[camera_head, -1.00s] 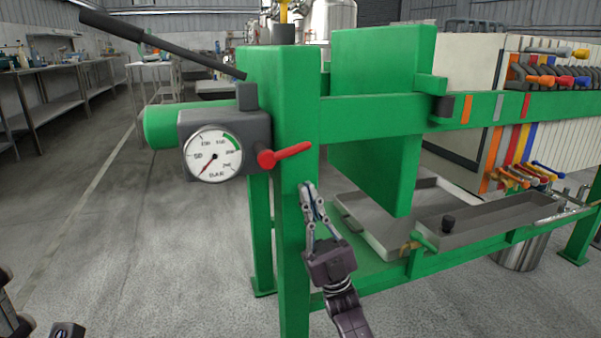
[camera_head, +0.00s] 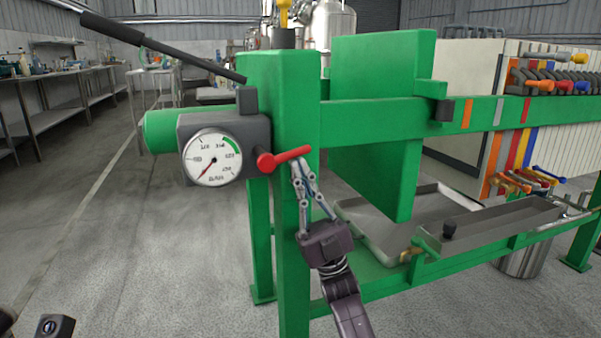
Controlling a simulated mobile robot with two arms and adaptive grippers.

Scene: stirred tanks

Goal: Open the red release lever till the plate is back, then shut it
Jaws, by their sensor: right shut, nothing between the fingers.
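The red release lever (camera_head: 285,158) sits on the dark valve block beside the round pressure gauge (camera_head: 212,158). It points right and slightly up. My right gripper (camera_head: 298,166) is shut and empty, its fingertips just below the lever's free end; I cannot tell whether they touch it. The big green plate (camera_head: 372,120) hangs in the press frame, with a gap between it and the pale plate stack (camera_head: 468,100). The gauge needle points to the lower left. My left gripper's fingers are not in view.
A long black pump handle (camera_head: 165,52) slopes above the valve block. The green post (camera_head: 291,260) stands behind my right gripper. A grey drip tray (camera_head: 490,228) lies under the plates. Open floor lies at the left, beside the workbenches (camera_head: 70,95).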

